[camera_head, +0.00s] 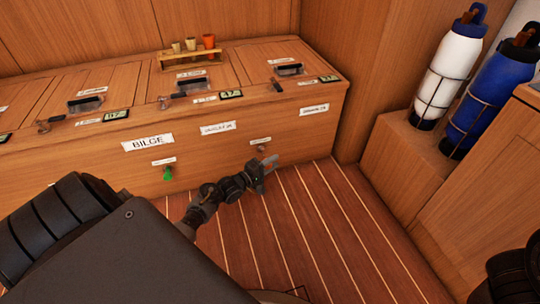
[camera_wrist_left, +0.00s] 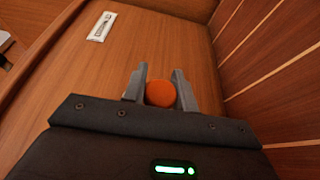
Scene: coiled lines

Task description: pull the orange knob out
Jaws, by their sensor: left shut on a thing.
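The orange knob (camera_wrist_left: 161,93) shows in the left wrist view as a round orange face on the wooden front panel. My left gripper (camera_wrist_left: 160,85) has one grey finger on each side of it and is shut on it. In the head view my left gripper (camera_head: 268,163) is low at the front of the wooden bench (camera_head: 317,128), below a small white label (camera_head: 260,141). I cannot make out the orange knob there. My right gripper is not in view.
A green knob (camera_head: 167,173) sits on the bench front to the left, below the BILGE label (camera_head: 147,142). White (camera_head: 452,65) and blue (camera_head: 490,95) bottles stand in racks at right. The striped floor (camera_head: 325,225) is clear. A small rack (camera_head: 190,57) stands on the bench.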

